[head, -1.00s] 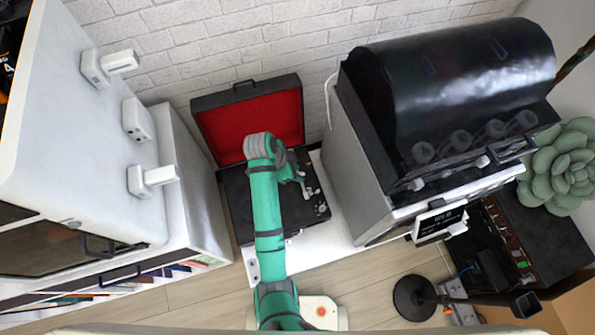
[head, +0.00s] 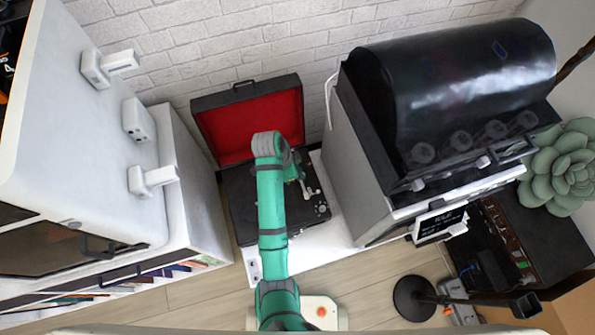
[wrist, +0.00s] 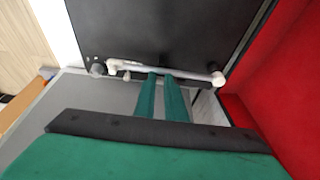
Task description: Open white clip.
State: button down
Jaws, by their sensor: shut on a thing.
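The white clip (wrist: 194,75) is a slim pale bar with white ends, lying along the black deck of an open record player (head: 240,209). In the head view its pale end (head: 311,191) shows just right of my gripper (head: 299,178). In the wrist view my gripper (wrist: 163,76) has its two green fingers close together, with the tips on the middle of the bar. They are shut on it. The part of the bar behind the fingertips is hidden, and the exact grip is hard to make out.
The record player's red-lined lid (head: 250,125) stands open at the back. A white cabinet (head: 75,130) with handles is on the left. A large grey and black machine (head: 360,150) stands close on the right. A black lamp (head: 413,299) is at front right.

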jog(key=y, duration=0.2)
jog(key=d+g+y, duration=0.1)
jog(key=shift+w+r, duration=0.3)
jog(key=shift+r, duration=0.05)
jog(key=shift+d+g+y, duration=0.2)
jog(key=shift+g+y, duration=0.1)
jog(key=shift+y, duration=0.8)
jog(key=c, duration=1.8)
grip_release()
jog(key=shift+d, duration=0.1)
